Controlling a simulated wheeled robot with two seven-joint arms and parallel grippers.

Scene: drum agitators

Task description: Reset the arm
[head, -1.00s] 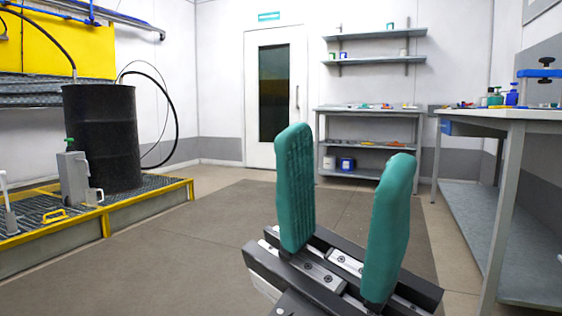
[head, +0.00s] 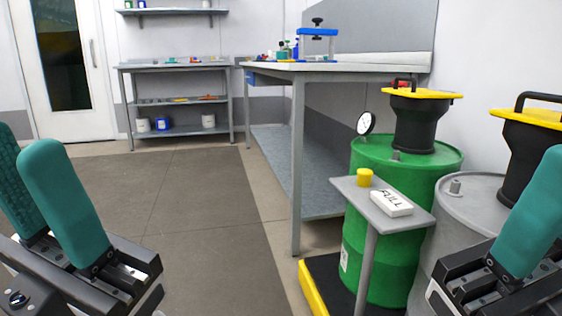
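My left gripper (head: 24,150) is at the lower left of the head view. Its two teal fingers point up and stand apart, with nothing seen between them. The outer finger is partly cut off by the left edge. My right gripper (head: 532,220) is at the lower right. Only one teal finger and part of its black body show; the other finger is out of frame. Both grippers appear in front of the scene, and no object is seen held.
A green drum (head: 385,235) and a grey drum (head: 455,225) with black-and-yellow agitators stand at right. A small stand (head: 345,188) holds a yellow cap (head: 365,177) and a "FULL" block (head: 391,203). A workbench (head: 340,70) stands behind. The floor (head: 190,220) at centre-left is clear.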

